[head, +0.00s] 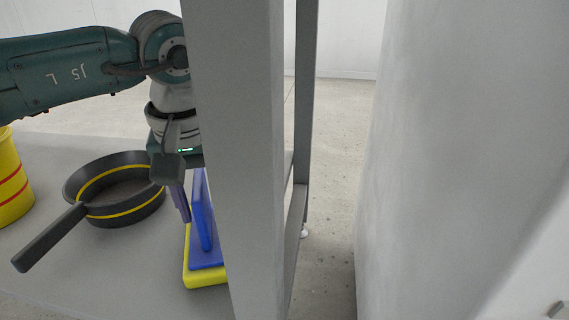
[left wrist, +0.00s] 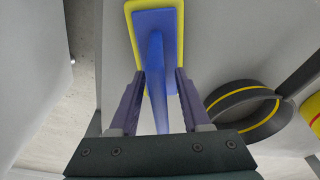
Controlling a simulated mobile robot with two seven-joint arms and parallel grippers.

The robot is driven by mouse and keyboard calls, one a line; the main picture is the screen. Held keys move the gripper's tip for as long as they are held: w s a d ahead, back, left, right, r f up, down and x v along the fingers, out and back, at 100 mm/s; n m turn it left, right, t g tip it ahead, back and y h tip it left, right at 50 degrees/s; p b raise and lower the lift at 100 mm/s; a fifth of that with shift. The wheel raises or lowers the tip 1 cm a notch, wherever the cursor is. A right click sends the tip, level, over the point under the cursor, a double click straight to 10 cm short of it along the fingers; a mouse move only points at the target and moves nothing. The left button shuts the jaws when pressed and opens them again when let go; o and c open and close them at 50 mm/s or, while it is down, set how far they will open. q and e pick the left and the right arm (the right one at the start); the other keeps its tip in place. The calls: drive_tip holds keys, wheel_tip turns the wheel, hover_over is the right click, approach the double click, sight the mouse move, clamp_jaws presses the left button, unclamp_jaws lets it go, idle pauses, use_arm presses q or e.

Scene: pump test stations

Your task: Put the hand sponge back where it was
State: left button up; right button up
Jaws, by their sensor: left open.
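The hand sponge has a yellow pad, a blue plate and an upright blue handle. In the head view the hand sponge (head: 206,274) lies on the grey surface, partly hidden by a grey post. My left gripper (head: 188,206) points down at its handle, also partly behind the post. In the left wrist view the hand sponge (left wrist: 172,28) is ahead of the gripper (left wrist: 158,82). The two purple fingers are apart, one on each side of the blue handle, with gaps showing between. My right gripper is not in view.
A dark pan with a yellow stripe (head: 77,219) stands left of the sponge, its handle toward the front left. A yellow container with red stripes (head: 10,185) is at the left edge. The grey post (head: 238,130) stands close right of my left gripper.

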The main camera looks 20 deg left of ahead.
sight(197, 181)
use_arm(q)
drive_tip(key=r+p, duration=0.1)
drive_tip(key=r, duration=0.1)
drive_tip(key=r+p, duration=0.4)
drive_tip(key=shift+s+d+r, duration=0.2)
drive_tip(key=shift+s+r, duration=0.1)
drive_tip(key=shift+r, duration=0.05)
drive_tip(key=shift+s+d+r+p, duration=0.1)
drive_tip(key=shift+s+r+p, duration=0.05)
drive_tip(key=shift+r+p, duration=0.35)
